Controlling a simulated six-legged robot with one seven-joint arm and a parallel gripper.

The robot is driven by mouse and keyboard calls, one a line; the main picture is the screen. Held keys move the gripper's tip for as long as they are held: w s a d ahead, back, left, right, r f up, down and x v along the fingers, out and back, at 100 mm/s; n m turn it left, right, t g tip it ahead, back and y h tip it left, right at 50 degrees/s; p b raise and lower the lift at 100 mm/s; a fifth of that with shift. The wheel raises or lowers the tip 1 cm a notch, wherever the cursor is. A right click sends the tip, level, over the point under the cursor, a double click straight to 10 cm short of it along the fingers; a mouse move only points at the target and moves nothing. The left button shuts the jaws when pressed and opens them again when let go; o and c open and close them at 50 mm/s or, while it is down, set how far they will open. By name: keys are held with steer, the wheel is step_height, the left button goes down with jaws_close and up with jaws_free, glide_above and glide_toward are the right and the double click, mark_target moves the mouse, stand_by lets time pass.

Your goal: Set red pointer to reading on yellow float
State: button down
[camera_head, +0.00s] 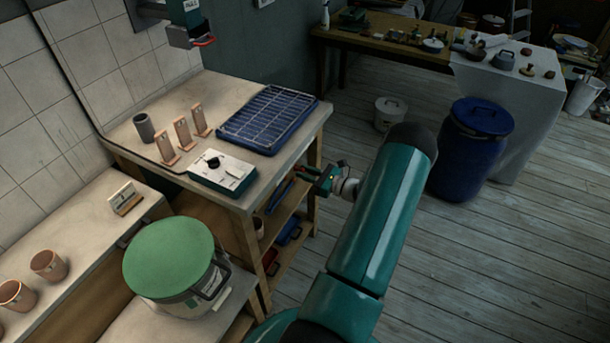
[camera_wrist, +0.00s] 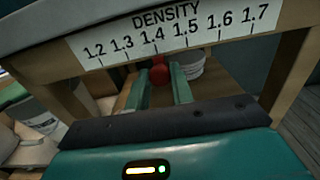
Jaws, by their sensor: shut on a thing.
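The red pointer (camera_wrist: 159,75) shows in the wrist view just below the white density scale (camera_wrist: 180,33), near the 1.4 mark. The scale runs from 1.2 to 1.7 along the table's front edge. My gripper (camera_wrist: 161,79) is shut on the pointer, with one green finger on each side of it. In the head view my gripper (camera_head: 325,180) is at the front side of the wooden table, and the pointer cannot be made out there. I cannot make out a yellow float in either view.
The table (camera_head: 150,172) holds a blue rack (camera_head: 268,118), a white box with a black knob (camera_head: 222,171), upright terracotta pieces (camera_head: 183,134) and a grey cup (camera_head: 144,127). A green-lidded bucket (camera_head: 170,258) stands in front.

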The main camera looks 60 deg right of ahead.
steer(key=c, duration=1.2)
jaws_free()
steer(key=s+d, duration=0.1)
steer(key=s, duration=1.2)
steer(key=shift+s, duration=0.4)
steer(key=shift+d, duration=0.15)
